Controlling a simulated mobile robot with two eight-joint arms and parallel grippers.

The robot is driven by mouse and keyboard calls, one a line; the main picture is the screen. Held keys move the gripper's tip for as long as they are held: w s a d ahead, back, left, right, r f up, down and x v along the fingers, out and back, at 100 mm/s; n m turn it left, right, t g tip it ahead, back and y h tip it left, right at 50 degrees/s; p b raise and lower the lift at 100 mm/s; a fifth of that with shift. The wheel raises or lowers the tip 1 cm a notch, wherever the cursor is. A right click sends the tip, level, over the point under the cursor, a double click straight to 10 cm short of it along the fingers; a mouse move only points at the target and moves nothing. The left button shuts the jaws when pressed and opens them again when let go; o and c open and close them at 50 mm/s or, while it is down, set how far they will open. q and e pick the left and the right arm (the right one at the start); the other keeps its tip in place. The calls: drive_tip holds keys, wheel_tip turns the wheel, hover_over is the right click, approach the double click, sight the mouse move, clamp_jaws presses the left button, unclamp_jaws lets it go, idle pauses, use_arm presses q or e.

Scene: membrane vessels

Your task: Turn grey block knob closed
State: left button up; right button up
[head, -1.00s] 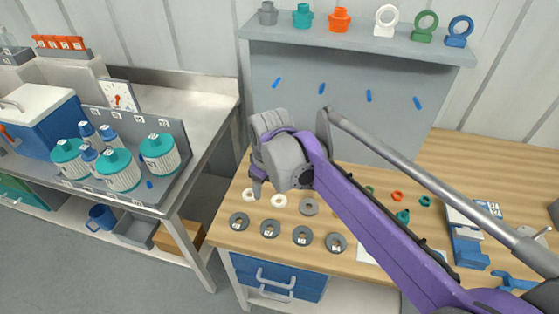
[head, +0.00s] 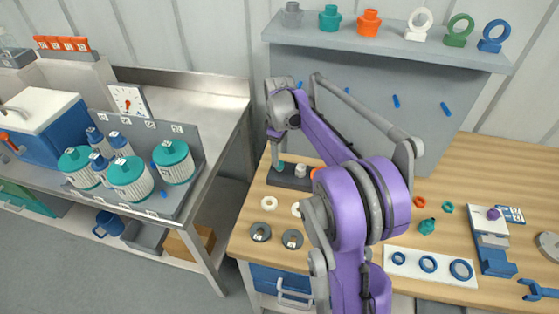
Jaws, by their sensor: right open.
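A low dark grey block (head: 289,183) stands on the wooden bench, partly behind my right arm. On it I see a small teal part (head: 280,164), a pale part (head: 300,170) and an orange part at the arm's edge. I cannot tell which of them is the knob or how it is turned. My right gripper (head: 275,147) is open and points down just above the block's left end, over the teal part. I cannot tell whether it touches that part. My left gripper is out of view.
A grey shelf (head: 400,47) with fittings and rings stands behind the block. Grey discs (head: 260,232) and white rings (head: 269,203) lie in front. A white tray with blue rings (head: 410,262) and a blue-and-grey device (head: 492,255) are at right. Bottles stand on the left bench.

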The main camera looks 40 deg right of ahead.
sight(280, 165)
drive_tip(key=shift+f, duration=1.65)
clamp_jaws()
